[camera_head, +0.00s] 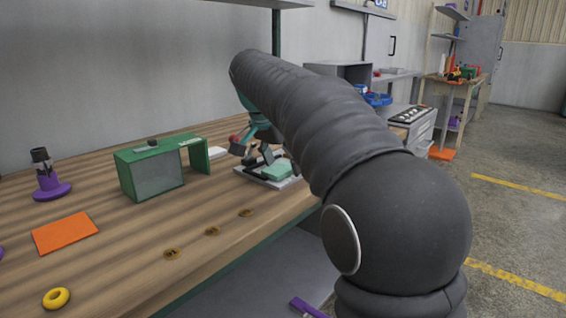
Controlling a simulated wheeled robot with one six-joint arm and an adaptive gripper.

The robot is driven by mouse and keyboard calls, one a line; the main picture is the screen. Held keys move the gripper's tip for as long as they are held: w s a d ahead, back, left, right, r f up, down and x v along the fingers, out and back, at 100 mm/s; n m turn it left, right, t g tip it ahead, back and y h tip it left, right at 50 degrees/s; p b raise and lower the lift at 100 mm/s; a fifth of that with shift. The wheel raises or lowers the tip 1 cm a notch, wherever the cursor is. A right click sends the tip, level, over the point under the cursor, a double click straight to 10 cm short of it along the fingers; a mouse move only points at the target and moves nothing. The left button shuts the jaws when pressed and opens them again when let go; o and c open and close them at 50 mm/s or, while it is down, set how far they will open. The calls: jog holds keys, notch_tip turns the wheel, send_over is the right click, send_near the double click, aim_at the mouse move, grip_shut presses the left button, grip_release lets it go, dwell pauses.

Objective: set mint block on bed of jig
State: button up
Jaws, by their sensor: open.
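The mint block (279,170) is a pale green slab. It appears to lie flat on the jig (291,183), which has a light base and dark parts at its left. My gripper (252,159) is above and to the left of the block, with its dark fingers apart and nothing seen between them. My own arm crosses in front and hides part of the area to the right of the jig. I cannot tell exactly how the block sits against the bed.
A green frame with a grey panel (158,174) stands left of the jig. The wooden tabletop (130,235) is mostly clear in front.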

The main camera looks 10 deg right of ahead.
aim_at(269, 179)
jog(key=p+v, duration=0.2)
jog(key=v, duration=1)
jog(key=shift+r, duration=0.15)
jog(key=s+d+f+n+t+y, duration=0.1)
jog(key=s+f+n, duration=0.4)
jog(key=s+f, duration=0.7)
jog(key=s+d+f+n+t+y, duration=0.2)
jog(key=s+f+n, duration=0.3)
jog(key=s+f, duration=0.8)
jog(key=s+d, duration=0.1)
jog(key=s, duration=0.1)
jog(key=shift+s+f+n+y, duration=0.2)
jog(key=shift+s+n+y, duration=0.1)
jog(key=shift+s+n, duration=0.1)
